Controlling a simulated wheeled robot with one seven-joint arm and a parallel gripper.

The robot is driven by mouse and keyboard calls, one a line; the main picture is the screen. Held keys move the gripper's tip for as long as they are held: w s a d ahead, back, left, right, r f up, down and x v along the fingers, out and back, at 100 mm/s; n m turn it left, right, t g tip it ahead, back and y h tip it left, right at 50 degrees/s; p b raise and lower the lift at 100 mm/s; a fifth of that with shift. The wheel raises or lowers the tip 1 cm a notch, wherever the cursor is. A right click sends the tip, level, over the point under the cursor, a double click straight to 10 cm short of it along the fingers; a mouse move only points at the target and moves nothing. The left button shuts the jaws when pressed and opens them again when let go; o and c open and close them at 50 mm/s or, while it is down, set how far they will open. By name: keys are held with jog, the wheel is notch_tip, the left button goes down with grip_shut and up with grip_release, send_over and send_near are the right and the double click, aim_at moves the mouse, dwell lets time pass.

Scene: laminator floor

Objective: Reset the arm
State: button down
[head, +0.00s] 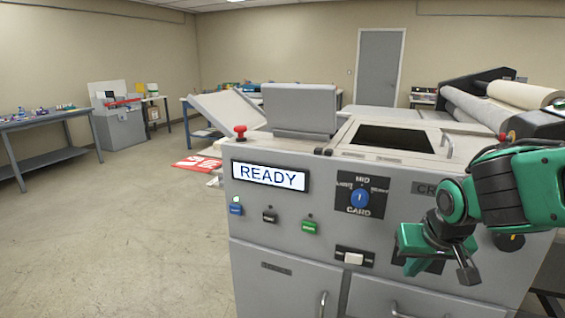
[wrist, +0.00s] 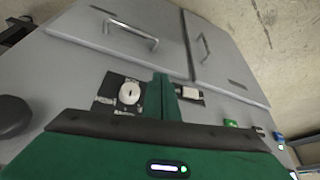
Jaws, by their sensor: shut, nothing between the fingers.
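My gripper (head: 467,272) is in front of the right part of the grey laminator's front panel (head: 330,225), at the right of the head view. My green arm reaches in from the right edge. In the wrist view my gripper (wrist: 161,90) has its fingers together, with nothing between them. A white round knob (wrist: 129,93) on a black plate shows just left of the fingers, and a white switch (wrist: 191,93) just right. I cannot tell whether the fingertips touch the panel. In the head view the gripper partly hides the knob's plate.
The panel has a lit READY display (head: 269,175), a blue dial (head: 360,198), coloured buttons and a black knob (head: 510,242). Cabinet doors with handles (head: 323,303) are below. A red stop button (head: 240,131) stands on top. Open floor (head: 120,230) lies to the left.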

jog(key=s+d+m+g, duration=0.2)
jog(key=s+d, duration=0.4)
jog(key=s, duration=0.4)
jog(key=s+d+m+g, duration=0.3)
jog(key=s+d, duration=0.3)
jog(key=s, duration=0.4)
jog(key=shift+d+f+y, duration=0.25)
jog(key=shift+f+y, duration=0.05)
jog(key=shift+y, duration=0.1)
jog(key=shift+s, duration=0.1)
jog(key=shift+w+f, duration=0.25)
jog(key=shift+w, duration=0.4)
